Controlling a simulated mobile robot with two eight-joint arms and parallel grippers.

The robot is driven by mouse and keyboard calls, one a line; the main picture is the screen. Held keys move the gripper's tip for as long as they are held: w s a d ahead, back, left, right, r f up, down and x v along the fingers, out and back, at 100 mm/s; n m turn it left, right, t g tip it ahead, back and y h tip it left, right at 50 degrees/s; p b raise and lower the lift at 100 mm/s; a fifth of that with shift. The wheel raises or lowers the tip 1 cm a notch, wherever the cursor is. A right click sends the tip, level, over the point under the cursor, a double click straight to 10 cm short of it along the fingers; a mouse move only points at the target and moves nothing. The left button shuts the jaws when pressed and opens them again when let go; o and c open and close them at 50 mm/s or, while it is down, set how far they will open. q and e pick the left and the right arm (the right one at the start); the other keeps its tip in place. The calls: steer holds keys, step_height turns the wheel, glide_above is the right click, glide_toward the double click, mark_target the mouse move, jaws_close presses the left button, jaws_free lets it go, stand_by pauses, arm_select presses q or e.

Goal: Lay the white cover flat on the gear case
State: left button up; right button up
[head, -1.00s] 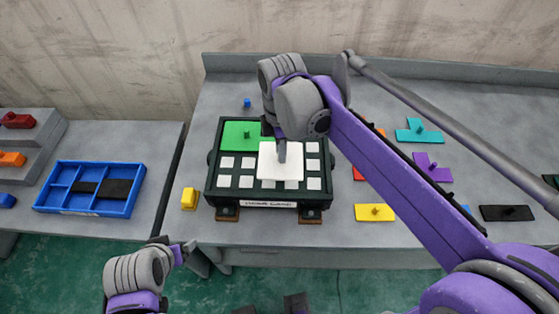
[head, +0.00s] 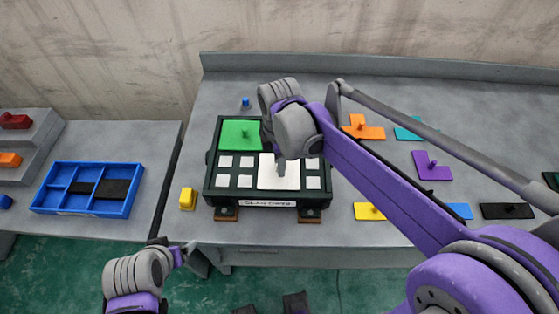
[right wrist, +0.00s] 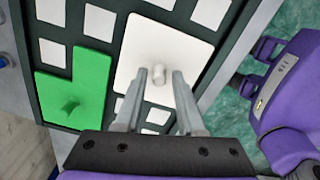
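The white cover (head: 268,181) is a square plate with a short round knob. It lies on the front middle of the gear case (head: 209,188), a dark green frame with pale square cells, and looks flat. In the right wrist view the cover (right wrist: 135,62) shows its knob between the fingertips of my right gripper (right wrist: 159,74), with gaps on both sides. The right gripper (head: 280,170) is open, over the cover in the head view. My left gripper (head: 193,260) is low in front of the table, away from the case; its fingers are not clear.
A green L-shaped piece (head: 238,134) sits in the case's back left corner. A yellow block (head: 187,199) stands left of the case. Orange (head: 370,132), purple (head: 432,170), yellow (head: 368,212) and black (head: 505,211) pieces lie right. A blue tray (head: 127,205) is far left.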

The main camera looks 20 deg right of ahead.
steer(key=shift+o, duration=0.4)
steer(key=shift+r, duration=0.1)
steer(key=shift+r, duration=0.25)
step_height(320, 180, up, 12)
steer(key=p, duration=0.1)
steer(key=shift+f, duration=0.15)
